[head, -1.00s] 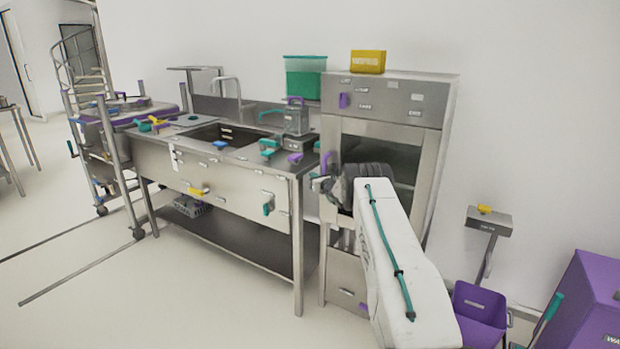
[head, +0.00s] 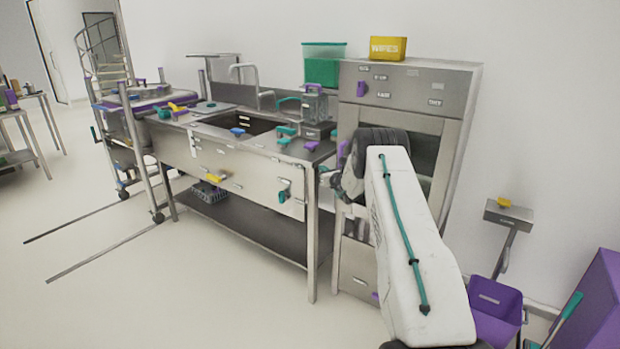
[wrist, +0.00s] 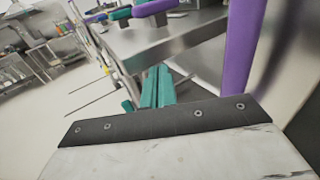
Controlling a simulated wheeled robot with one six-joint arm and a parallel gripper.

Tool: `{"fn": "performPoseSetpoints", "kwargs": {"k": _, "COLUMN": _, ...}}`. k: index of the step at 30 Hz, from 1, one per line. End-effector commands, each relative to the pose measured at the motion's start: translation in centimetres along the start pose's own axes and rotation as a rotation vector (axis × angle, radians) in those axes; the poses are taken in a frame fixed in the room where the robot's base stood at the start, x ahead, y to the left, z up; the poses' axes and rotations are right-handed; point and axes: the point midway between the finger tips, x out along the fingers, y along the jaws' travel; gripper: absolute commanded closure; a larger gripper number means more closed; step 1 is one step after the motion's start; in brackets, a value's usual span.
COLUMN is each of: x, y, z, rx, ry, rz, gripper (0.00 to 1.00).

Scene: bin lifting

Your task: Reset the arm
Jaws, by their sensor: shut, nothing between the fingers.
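My gripper (wrist: 156,86) shows in the wrist view as teal fingers pressed together beyond the dark edge of my white wrist housing. It holds nothing. In the head view my white arm link with its teal cable rises at right of centre, in front of the steel oven cabinet (head: 465,112). My gripper is mostly hidden there behind the dark joint. The fingers point toward the space by the front right corner of the steel sink table (head: 250,180). A purple upright handle (wrist: 240,50) stands close on the right in the wrist view.
A yellow wipes box (head: 388,48) sits on the cabinet, and a green container (head: 323,65) stands behind the table. A purple bin (head: 495,310) and a grey pedestal (head: 507,215) stand at right. A wheeled trolley (head: 125,140) is at left. The floor at front left is clear.

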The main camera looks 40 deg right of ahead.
Motion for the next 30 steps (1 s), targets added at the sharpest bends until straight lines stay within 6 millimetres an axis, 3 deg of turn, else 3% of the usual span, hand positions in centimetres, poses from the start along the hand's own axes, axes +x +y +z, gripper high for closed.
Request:
{"fn": "performPoseSetpoints", "kwargs": {"k": 3, "x": -1.3, "y": 3.2, "z": 0.2, "rx": 0.0, "ry": 0.0, "rz": 0.007, "gripper": 1.0}}
{"fn": "performPoseSetpoints", "kwargs": {"k": 9, "x": -2.9, "y": 5.9, "z": 0.0, "rx": 0.0, "ry": 0.0, "rz": 0.007, "gripper": 1.0}}
{"fn": "performPoseSetpoints", "kwargs": {"k": 23, "x": -3.6, "y": 7.3, "z": -0.1, "rx": -0.04, "ry": -0.002, "rz": 0.035, "gripper": 1.0}}
{"fn": "performPoseSetpoints", "kwargs": {"k": 27, "x": -5.4, "y": 10.9, "z": -2.7, "rx": -0.142, "ry": 0.053, "rz": 0.189, "gripper": 1.0}}
{"fn": "performPoseSetpoints", "kwargs": {"k": 30, "x": -7.7, "y": 15.0, "z": -2.4, "rx": -0.257, "ry": 0.08, "rz": 0.364, "gripper": 1.0}}
